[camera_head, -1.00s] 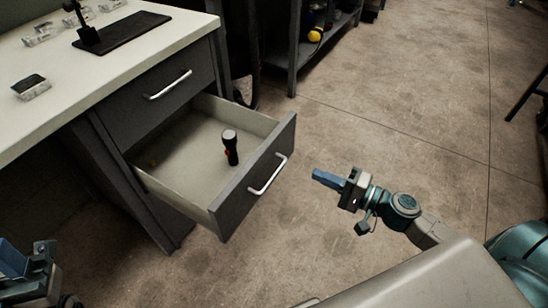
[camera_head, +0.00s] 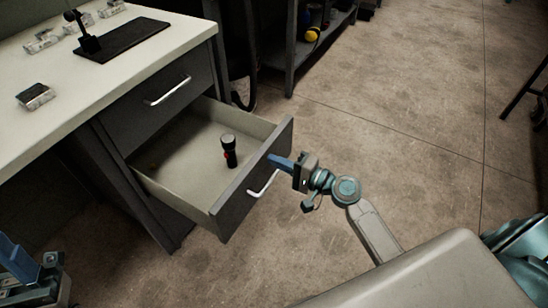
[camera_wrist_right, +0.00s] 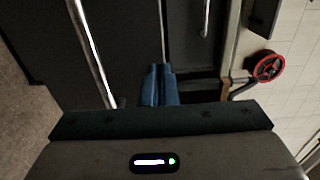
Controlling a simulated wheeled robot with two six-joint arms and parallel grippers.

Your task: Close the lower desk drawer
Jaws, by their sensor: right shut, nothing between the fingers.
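The lower desk drawer (camera_head: 232,205) is pulled well out below the shut upper drawer (camera_head: 160,98). A black flashlight with a red mark (camera_head: 229,152) stands upright inside it. Its silver handle (camera_head: 264,184) is on the front face, and a bar handle also shows in the right wrist view (camera_wrist_right: 92,50). My right gripper (camera_head: 275,160) is shut and empty, its blue fingertips at the drawer front near its upper right end, above the handle. I cannot tell whether they touch. In the right wrist view the shut fingers (camera_wrist_right: 159,85) point at the dark front. My left gripper (camera_head: 20,260) is at the lower left, partly cut off.
The desk top (camera_head: 110,75) holds a black mat (camera_head: 122,37) with a small stand and several small clear boxes. A dark shelf unit (camera_head: 292,50) stands behind the desk.

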